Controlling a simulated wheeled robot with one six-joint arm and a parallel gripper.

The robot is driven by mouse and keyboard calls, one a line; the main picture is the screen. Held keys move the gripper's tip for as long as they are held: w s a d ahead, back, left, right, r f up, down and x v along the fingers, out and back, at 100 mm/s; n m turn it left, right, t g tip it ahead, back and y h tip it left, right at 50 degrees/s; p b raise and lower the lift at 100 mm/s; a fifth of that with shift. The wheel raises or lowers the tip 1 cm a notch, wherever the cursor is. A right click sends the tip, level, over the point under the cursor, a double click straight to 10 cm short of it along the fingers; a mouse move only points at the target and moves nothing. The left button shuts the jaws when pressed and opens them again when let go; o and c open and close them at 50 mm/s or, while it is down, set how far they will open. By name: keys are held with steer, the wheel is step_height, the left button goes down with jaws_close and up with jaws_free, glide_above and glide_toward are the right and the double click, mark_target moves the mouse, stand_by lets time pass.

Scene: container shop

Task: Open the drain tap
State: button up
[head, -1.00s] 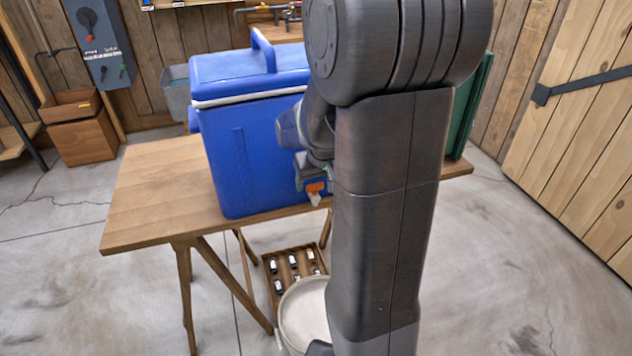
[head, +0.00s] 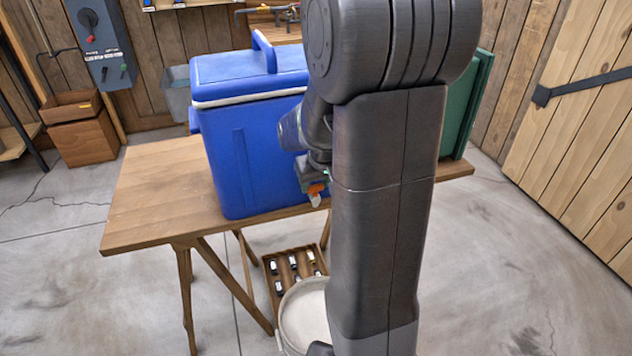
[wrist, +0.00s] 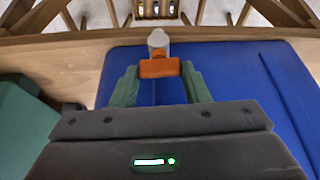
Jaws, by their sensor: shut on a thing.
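The blue cooler (head: 235,160) stands on the wooden table, its lid down. Its drain tap has an orange handle (head: 317,189) and a pale spout (head: 315,200) low on the cooler's front, near the table edge. In the wrist view the orange handle (wrist: 159,69) lies crosswise between the two green fingers, with the spout (wrist: 158,40) beyond it. My gripper (wrist: 159,76) is shut on the handle. In the head view my arm hides part of the cooler and most of my gripper. I cannot see any liquid at the spout.
A round pale bucket (head: 304,318) stands on the floor below the tap, partly behind my arm. A wooden crate with bottles (head: 292,268) is behind it. A green object (head: 466,112) stands at the table's right end. The table's left part (head: 155,190) is clear.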

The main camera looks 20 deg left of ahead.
steer(key=n+g+y+b, duration=0.1)
steer(key=n, duration=0.2)
steer(key=shift+w+d, duration=0.1)
steer(key=shift+w, duration=0.05)
steer(key=shift+n+g+b, duration=0.3)
steer(key=shift+n+b, duration=0.35)
steer(key=shift+n, duration=0.55)
steer(key=o, duration=1)
steer(key=shift+r, duration=0.1)
